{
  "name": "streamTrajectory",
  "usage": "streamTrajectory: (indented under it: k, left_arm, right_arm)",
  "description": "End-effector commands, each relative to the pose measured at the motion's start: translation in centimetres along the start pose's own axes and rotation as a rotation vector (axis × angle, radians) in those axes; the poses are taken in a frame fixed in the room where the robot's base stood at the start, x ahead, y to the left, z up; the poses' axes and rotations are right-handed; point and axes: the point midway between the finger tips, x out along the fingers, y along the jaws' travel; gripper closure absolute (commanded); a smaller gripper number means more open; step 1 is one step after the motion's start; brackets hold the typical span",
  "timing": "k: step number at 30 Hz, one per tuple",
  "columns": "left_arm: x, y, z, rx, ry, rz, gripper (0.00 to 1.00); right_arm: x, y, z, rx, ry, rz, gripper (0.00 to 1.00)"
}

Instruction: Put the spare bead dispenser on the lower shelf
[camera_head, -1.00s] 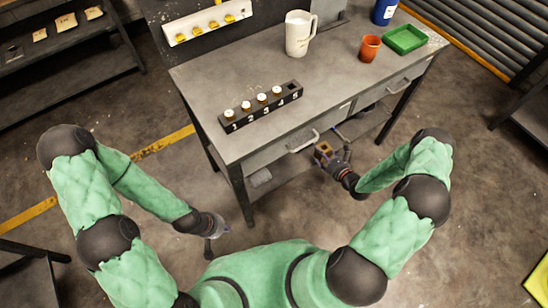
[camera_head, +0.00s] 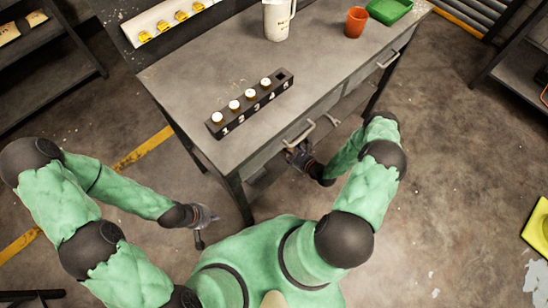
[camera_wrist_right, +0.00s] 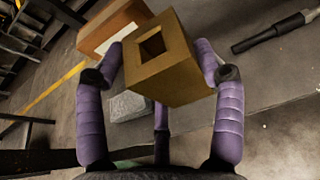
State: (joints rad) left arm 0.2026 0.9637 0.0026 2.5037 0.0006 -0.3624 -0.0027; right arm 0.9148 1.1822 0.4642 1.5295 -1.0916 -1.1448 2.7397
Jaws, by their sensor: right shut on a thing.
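A tan box with a square opening in its top, apparently the bead dispenser (camera_wrist_right: 172,70), is between the purple fingers of my right gripper (camera_wrist_right: 165,78), which is shut on it. In the head view my right gripper (camera_head: 298,155) is partly under the workbench's front edge by a drawer handle, and the box is hidden there. A grey surface, apparently the lower shelf (camera_wrist_right: 275,125), lies below the box in the right wrist view; I cannot tell whether they touch. My left gripper (camera_head: 203,218) hangs low left of the workbench leg, its fingers too small to read.
In the wrist view, a brown carton (camera_wrist_right: 108,25), a pale grey block (camera_wrist_right: 128,106) and a dark tool (camera_wrist_right: 272,32) lie near the held box. The workbench top (camera_head: 190,90) bears a numbered rack (camera_head: 250,104), a white jug (camera_head: 278,20) and an orange cup (camera_head: 356,22).

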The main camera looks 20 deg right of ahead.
Motion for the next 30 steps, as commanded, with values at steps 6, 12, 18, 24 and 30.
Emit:
streamTrajectory:
  k: [6, 12, 18, 24, 30]
  left_arm:
    - [1.9, -0.7, -0.1, 0.0, 0.0, 0.0, 1.0]
    - [2.5, -0.9, -0.1, 0.0, 0.001, 0.0, 1.0]
    - [2.8, -1.0, -0.1, 0.0, 0.001, 0.0, 1.0]
    - [4.0, -1.4, -0.2, 0.0, 0.001, 0.0, 1.0]
    - [4.3, -1.5, -0.2, 0.0, 0.001, 0.0, 1.0]
  right_arm:
    - [3.8, 1.8, -2.4, -0.003, -0.002, 0.0, 0.9]
    - [5.6, 2.6, -3.5, -0.003, -0.003, -0.001, 0.9]
    - [6.3, 3.0, -3.9, -0.002, -0.003, 0.0, 0.9]
    - [7.5, 3.2, -6.3, -0.001, -0.002, -0.002, 0.9]
    - [7.9, 3.2, -7.1, -0.003, -0.003, -0.002, 0.9]
